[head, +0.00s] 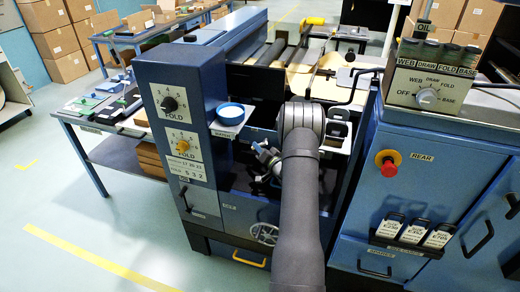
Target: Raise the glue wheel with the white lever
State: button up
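My arm reaches up from the bottom of the head view into the open bay of the blue machine (205,95). My gripper (262,158) is at the left of my wrist, inside the dark bay; its fingers are small and partly hidden, so whether they are open or shut is unclear. I cannot make out the white lever or the glue wheel; my arm covers much of the bay where they may be.
A blue cabinet with a FOLD dial (169,103) stands left of my arm. A blue dish (231,114) sits on a small shelf beside it. At right are a selector knob (427,98) and a red button (389,167). A handwheel (265,233) is below.

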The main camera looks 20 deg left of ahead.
jog(key=shift+c, duration=0.4)
grip_shut()
jog(key=shift+a+r+m+t+y, duration=0.1)
jog(key=shift+r+m+t+y, duration=0.05)
jog(key=shift+m+t+y, duration=0.3)
jog(key=shift+o, duration=0.4)
grip_release()
jog(key=v, duration=0.7)
jog(key=shift+s+d, duration=0.15)
jog(key=shift+d, duration=0.1)
